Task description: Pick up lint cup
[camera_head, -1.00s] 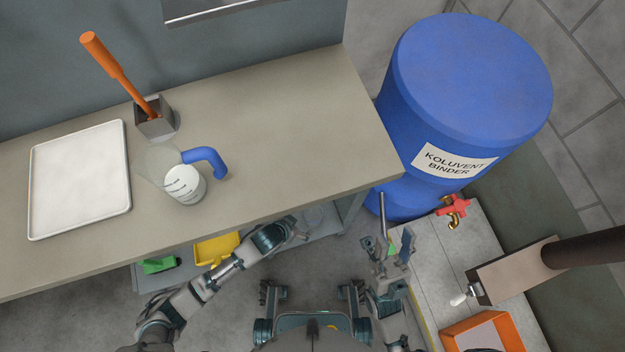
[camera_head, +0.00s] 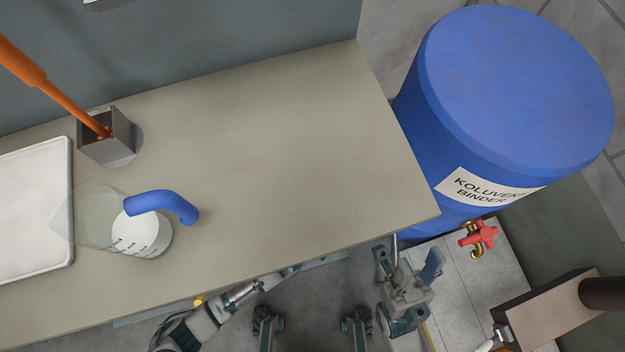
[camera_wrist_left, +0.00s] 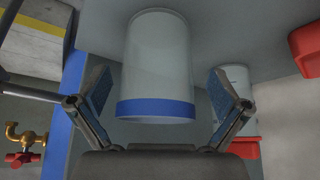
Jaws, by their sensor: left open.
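A pale grey cylinder with a blue band (camera_wrist_left: 158,65), which looks like a cup, lies in the left wrist view between the fingers of my left gripper (camera_wrist_left: 158,82). The fingers are open on both sides of it, with gaps visible. In the head view the left gripper is hidden under the bench edge. The pictures do not label which vessel is the lint cup. My right gripper (camera_head: 407,264) has its fingers apart beside the bench's right corner.
The bench (camera_head: 290,150) is mostly clear on its right. A white tray (camera_head: 35,205) and a grey holder (camera_head: 108,140) with an orange-handled tool are at left. A blue drum (camera_head: 510,90) with a red-handled tap (camera_head: 480,236) stands at right. Red objects (camera_wrist_left: 305,45) edge the wrist view.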

